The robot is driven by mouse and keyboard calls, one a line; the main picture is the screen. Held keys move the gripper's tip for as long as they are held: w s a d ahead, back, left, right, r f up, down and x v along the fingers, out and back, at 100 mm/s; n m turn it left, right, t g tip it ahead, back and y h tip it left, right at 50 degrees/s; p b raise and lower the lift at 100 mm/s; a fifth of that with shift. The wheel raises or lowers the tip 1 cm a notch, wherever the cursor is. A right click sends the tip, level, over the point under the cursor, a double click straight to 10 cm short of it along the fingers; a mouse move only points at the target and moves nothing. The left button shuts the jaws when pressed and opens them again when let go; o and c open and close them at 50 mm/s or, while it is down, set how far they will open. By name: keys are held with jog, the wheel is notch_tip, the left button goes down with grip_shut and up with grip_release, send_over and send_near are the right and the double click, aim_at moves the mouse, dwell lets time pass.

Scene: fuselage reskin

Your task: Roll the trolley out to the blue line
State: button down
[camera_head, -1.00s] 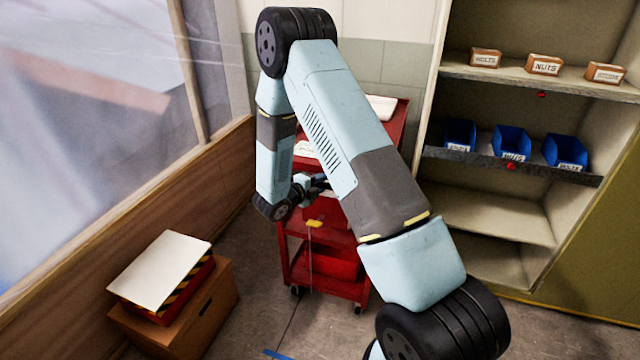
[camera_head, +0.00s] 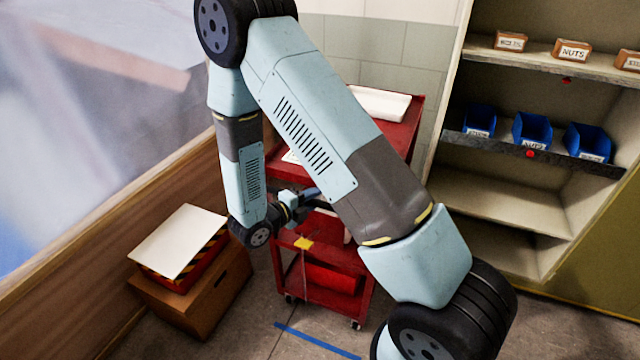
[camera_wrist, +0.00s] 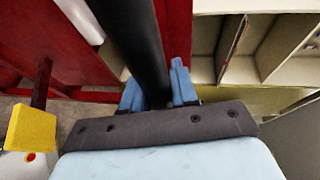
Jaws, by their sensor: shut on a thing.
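The red trolley (camera_head: 405,135) stands upright on its wheels in the head view, partly hidden behind my arm. A white item lies on its top, and its lower shelf holds a red bin (camera_head: 332,277). My gripper (camera_wrist: 156,92) is shut on the trolley's dark handle bar (camera_wrist: 137,40), which passes between the blue fingers in the wrist view. The blue line (camera_head: 315,340) is on the floor at the bottom of the head view. The trolley's front wheels are just behind it, with a small strip of floor between.
A cardboard box (camera_head: 205,305) with a striped red tray and white panel on top stands left of the trolley. A shelf unit (camera_head: 490,205) with blue bins (camera_head: 531,130) is at right. A yellow tag (camera_head: 303,243) hangs at the trolley's front.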

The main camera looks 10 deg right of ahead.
jog(key=s+a, duration=0.4)
jog(key=s, duration=0.3)
jog(key=shift+a+f, duration=0.2)
jog(key=shift+a, duration=0.15)
jog(key=c, duration=1)
grip_release()
jog(key=shift+w, duration=0.1)
jog(key=shift+r, duration=0.1)
jog(key=shift+a, duration=0.15)
jog(key=v, duration=1.3)
jog(key=shift+a+r, duration=0.1)
jog(key=shift+a, duration=0.1)
